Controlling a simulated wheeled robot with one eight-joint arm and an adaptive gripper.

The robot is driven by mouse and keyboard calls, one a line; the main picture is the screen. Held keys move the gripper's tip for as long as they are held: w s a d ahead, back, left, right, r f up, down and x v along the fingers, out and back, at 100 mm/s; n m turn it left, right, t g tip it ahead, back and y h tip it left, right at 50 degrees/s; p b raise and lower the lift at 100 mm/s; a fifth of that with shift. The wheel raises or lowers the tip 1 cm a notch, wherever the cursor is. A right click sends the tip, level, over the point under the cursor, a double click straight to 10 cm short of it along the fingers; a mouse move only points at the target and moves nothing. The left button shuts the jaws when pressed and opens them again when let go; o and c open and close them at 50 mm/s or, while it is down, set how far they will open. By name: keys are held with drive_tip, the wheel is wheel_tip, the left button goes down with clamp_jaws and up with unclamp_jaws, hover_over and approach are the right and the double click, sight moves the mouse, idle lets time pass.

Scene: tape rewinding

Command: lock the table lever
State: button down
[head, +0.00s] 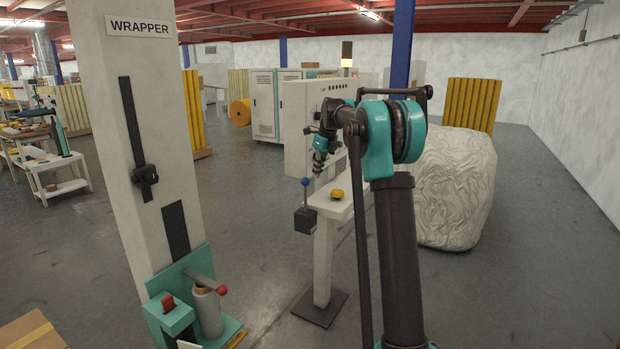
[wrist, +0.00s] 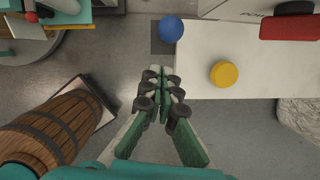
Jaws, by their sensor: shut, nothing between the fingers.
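The table lever has a blue ball knob (head: 305,182) on a thin upright rod above a dark box (head: 305,220) at the left end of the white table (head: 325,250). In the wrist view the blue knob (wrist: 171,28) is at the top centre, beside the white table top (wrist: 200,55). My gripper (wrist: 160,72) is shut and empty, its fingertips below the knob in that view and apart from it. In the head view my gripper (head: 318,166) hangs near the table, slightly right of the knob and higher in the picture.
A yellow button (head: 337,194) sits on the table top, also in the wrist view (wrist: 224,74). A red object (wrist: 292,26) is at the upper right. A wooden barrel (wrist: 48,130) is at lower left. The wrapper column (head: 155,130) stands left; open floor lies between.

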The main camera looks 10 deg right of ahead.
wheel_tip(320, 180, up, 8)
drive_tip(key=shift+s+d, duration=0.2)
drive_tip(key=shift+d, duration=0.05)
drive_tip(key=s+d+f+n, duration=0.1)
drive_tip(key=s+f+n, duration=0.8)
drive_tip(key=s, duration=0.7)
drive_tip(key=s+d+f+n+t+h, duration=0.1)
drive_tip(key=s+d+f+n, duration=0.1)
drive_tip(key=s+f+n, duration=0.7)
drive_tip(key=s+d+f+n+h, duration=0.1)
drive_tip(key=s+f+n, duration=0.8)
drive_tip(key=s, duration=1.4)
wheel_tip(320, 180, down, 4)
drive_tip(key=shift+d+f+t, duration=0.1)
drive_tip(key=shift+d+t, duration=0.25)
drive_tip(key=shift+t, duration=0.05)
